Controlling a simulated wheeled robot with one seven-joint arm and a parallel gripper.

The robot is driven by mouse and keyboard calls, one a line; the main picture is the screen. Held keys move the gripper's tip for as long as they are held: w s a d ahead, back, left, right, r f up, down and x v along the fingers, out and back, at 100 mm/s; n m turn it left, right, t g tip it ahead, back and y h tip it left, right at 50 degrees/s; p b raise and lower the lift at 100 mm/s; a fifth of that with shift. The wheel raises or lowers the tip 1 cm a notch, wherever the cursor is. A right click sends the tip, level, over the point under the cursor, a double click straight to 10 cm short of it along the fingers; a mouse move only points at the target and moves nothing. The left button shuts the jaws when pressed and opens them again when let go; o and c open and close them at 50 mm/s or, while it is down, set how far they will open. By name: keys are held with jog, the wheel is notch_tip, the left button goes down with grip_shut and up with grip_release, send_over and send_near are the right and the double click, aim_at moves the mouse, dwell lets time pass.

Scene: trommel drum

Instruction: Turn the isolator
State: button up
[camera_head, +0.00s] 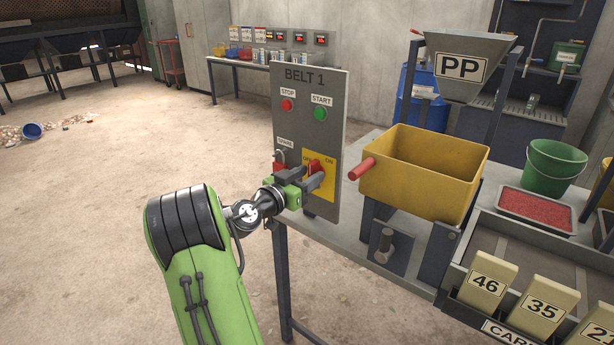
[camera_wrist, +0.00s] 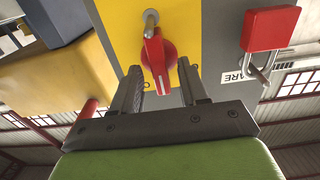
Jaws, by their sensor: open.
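The isolator is a red rotary handle (camera_wrist: 158,62) on a yellow plate (camera_head: 328,160) low on the grey BELT 1 panel. Plate lettering "ON" shows at its right; the left label is partly hidden. In the wrist view the handle's raised bar runs nearly up and down, slightly tilted. My gripper (camera_wrist: 160,85) is open, its two dark fingers on either side of the lower end of the handle, with gaps visible. In the head view my gripper (camera_head: 318,178) covers part of the handle (camera_head: 314,165). I cannot tell how deep the fingers reach around it.
A red padlock (camera_wrist: 268,30) hangs beside the plate, under a "SPARE" label. A metal peg (camera_wrist: 151,18) stands by the handle. STOP (camera_head: 287,105) and START (camera_head: 320,113) buttons are above. A yellow hopper (camera_head: 420,185) with a red grip (camera_head: 362,168) stands close on the right.

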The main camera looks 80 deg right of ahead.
jog(key=shift+d, duration=0.1)
grip_shut()
dwell(0.4)
jog(key=n+p, duration=0.1)
jog(key=n, duration=0.3)
jog(key=shift+w+n, duration=0.1)
jog(key=shift+n, duration=0.2)
jog(key=n+p, duration=0.2)
jog(key=n, duration=0.2)
jog(key=shift+w+n, duration=0.1)
jog(key=shift+n, duration=0.2)
jog(key=shift+w+d+f+n+p, duration=0.1)
jog(key=shift+f+n+p, duration=0.1)
jog(key=shift+n+p, duration=1.65)
jog(key=shift+f+n+p, duration=0.15)
jog(key=shift+n+p, duration=1)
jog(key=shift+n, duration=1.3)
jog(key=shift+f, duration=0.1)
